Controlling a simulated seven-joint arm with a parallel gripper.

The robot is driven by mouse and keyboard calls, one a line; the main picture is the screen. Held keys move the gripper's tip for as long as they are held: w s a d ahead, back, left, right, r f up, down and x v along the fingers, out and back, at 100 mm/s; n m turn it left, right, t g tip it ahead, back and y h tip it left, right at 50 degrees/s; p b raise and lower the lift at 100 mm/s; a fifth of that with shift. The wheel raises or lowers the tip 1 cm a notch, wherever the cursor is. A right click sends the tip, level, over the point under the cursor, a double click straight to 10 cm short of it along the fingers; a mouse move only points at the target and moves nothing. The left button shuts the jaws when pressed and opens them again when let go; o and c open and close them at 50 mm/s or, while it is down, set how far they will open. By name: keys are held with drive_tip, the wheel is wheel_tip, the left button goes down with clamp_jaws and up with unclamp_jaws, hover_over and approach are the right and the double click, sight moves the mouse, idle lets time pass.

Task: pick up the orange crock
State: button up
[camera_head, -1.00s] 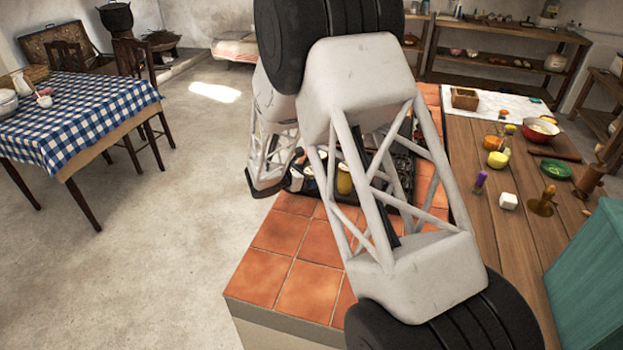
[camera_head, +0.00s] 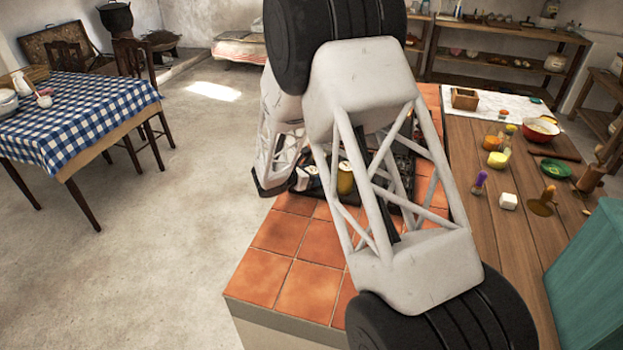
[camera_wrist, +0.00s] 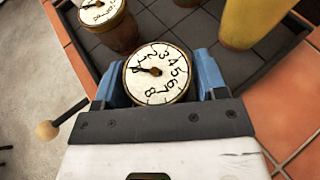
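My gripper (camera_wrist: 158,75) shows in the wrist view with its two blue fingers on either side of a round pot with a numbered dial top (camera_wrist: 158,72). The dial nearly fills the space between the fingers. I cannot tell whether they press on it. An upright yellow-orange jar (camera_wrist: 255,18) stands beyond the right finger; it also shows in the head view (camera_head: 346,180). An orange pot (camera_head: 491,142) stands on the wooden counter. I cannot tell for sure which of these is the orange crock. My arm hides much of the tray area in the head view.
A brown pot with a dial top (camera_wrist: 115,30) stands close beyond the left finger, on a dark tray (camera_wrist: 160,32). Orange tiles (camera_head: 285,235) surround the tray. A wooden counter (camera_head: 520,240) at the right holds small items and a red bowl (camera_head: 541,128).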

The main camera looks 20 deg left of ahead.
sight(311, 170)
drive_tip(key=c, duration=0.7)
drive_tip(key=shift+r, duration=0.15)
drive_tip(key=shift+r, duration=0.75)
wheel_tip(311, 170, up, 2)
drive_tip(key=s+d, duration=0.2)
drive_tip(key=s, duration=0.2)
drive_tip(key=s+d, duration=0.3)
drive_tip(key=s, duration=0.2)
drive_tip(key=s+d+r, duration=0.1)
drive_tip(key=s+d, duration=0.1)
drive_tip(key=s, duration=0.3)
drive_tip(key=shift+d+r, duration=0.1)
drive_tip(key=shift+d, duration=0.25)
